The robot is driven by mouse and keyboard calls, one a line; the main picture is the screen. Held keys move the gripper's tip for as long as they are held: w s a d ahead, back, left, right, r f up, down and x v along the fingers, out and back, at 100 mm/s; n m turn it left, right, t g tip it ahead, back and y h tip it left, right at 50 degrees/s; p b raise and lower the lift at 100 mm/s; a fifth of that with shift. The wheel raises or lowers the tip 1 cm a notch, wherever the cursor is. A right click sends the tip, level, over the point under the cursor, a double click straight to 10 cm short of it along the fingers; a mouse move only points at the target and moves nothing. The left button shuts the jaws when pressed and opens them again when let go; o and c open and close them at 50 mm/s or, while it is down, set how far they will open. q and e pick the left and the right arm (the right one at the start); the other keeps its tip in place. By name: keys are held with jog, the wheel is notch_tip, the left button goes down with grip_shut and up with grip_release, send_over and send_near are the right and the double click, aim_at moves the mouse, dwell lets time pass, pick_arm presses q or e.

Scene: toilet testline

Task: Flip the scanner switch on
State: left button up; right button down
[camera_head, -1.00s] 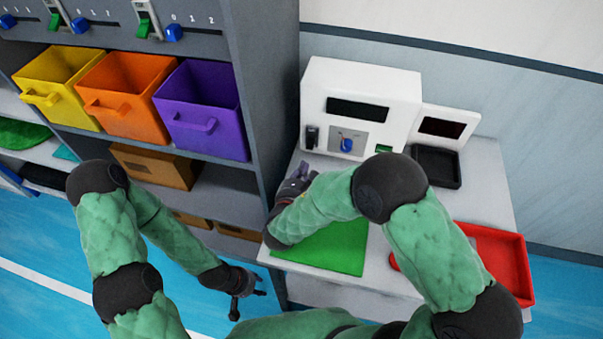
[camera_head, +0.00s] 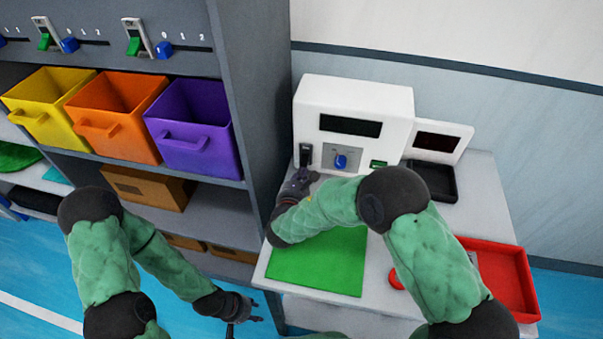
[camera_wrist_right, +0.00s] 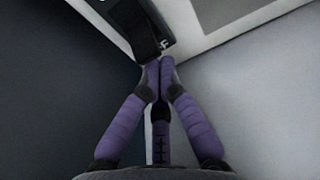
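The white scanner (camera_head: 352,105) stands at the back of the white table, with a dark display, a blue knob (camera_head: 341,162) and a green button (camera_head: 378,164) on its front. A black switch (camera_head: 305,154) is at the left of its front. My right gripper (camera_head: 301,178) is just below and in front of that switch. In the right wrist view its purple fingers (camera_wrist_right: 158,78) are together at the tips, just below the black switch (camera_wrist_right: 143,35); I cannot tell if they touch it. My left gripper (camera_head: 250,312) hangs low over the floor, away from the table.
A green mat (camera_head: 318,264) and a red tray (camera_head: 507,280) lie on the table. A black tray (camera_head: 434,181) sits by a small display (camera_head: 437,140). A grey shelf (camera_head: 262,120) with yellow, orange and purple bins stands close left of the scanner.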

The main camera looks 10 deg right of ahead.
aim_at(302, 166)
jog(key=shift+r+g+p, duration=0.25)
jog(key=shift+g+p, duration=0.05)
jog(key=shift+p, duration=0.3)
jog(key=r+g+p, duration=0.1)
jog(key=p, duration=0.3)
jog(key=r+g+y+p, duration=0.1)
jog(key=g+p, duration=0.1)
jog(key=p, duration=0.2)
jog(key=s+r+g+y+p, duration=0.1)
jog(key=g+p, duration=0.1)
jog(key=p, duration=0.2)
jog(key=shift+a+r, duration=0.1)
jog(key=shift+a, duration=0.1)
jog(key=shift+f+g+y, duration=0.2)
jog(key=shift+g+y, duration=0.1)
jog(key=shift+f, duration=0.15)
jog(key=shift+r+p, duration=0.5)
jog(key=shift+r, duration=0.3)
